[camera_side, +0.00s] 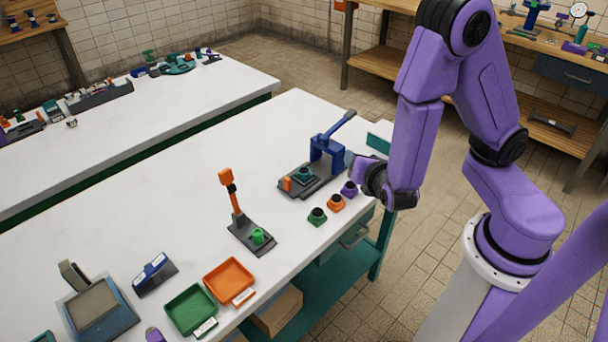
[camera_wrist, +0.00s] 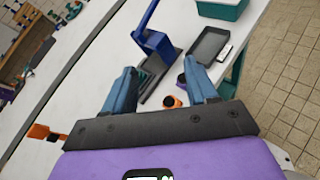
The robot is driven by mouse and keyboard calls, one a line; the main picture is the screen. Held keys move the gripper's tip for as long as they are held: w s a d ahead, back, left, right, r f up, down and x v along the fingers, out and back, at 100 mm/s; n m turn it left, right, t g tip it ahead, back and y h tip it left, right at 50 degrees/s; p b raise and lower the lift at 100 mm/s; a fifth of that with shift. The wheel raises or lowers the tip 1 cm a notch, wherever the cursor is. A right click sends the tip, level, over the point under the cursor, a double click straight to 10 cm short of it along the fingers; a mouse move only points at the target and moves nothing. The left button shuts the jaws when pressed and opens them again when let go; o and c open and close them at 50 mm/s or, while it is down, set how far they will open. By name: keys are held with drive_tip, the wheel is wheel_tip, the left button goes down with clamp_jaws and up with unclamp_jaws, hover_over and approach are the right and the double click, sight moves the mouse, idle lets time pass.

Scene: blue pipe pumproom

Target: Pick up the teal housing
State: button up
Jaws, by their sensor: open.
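The teal housing (camera_side: 304,174) sits on the dark base plate of a blue lever press (camera_side: 326,148) on the white bench. In the wrist view the press (camera_wrist: 152,40) stands ahead of my fingers, and the housing is largely hidden near the left finger. My gripper (camera_side: 352,161) is open and empty, to the right of the press and the housing in the side view. In the wrist view its two blue fingers (camera_wrist: 161,80) are spread wide apart.
Green (camera_side: 317,215), orange (camera_side: 336,202) and purple (camera_side: 349,188) housings stand in a row near the bench edge. An orange-lever fixture (camera_side: 252,236) holds a green part. Orange (camera_side: 230,281) and green (camera_side: 190,310) trays lie at the front. The bench's back middle is clear.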

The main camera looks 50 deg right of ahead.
sight(303, 170)
drive_tip(key=w+a+f+n+t+y, duration=0.25)
drive_tip(key=a+f+n+y, duration=0.2)
drive_tip(key=f+n, duration=0.3)
drive_tip(key=shift+n, duration=0.25)
drive_tip(key=x, duration=1.7)
drive_tip(key=shift+r, duration=0.25)
drive_tip(key=c, duration=1)
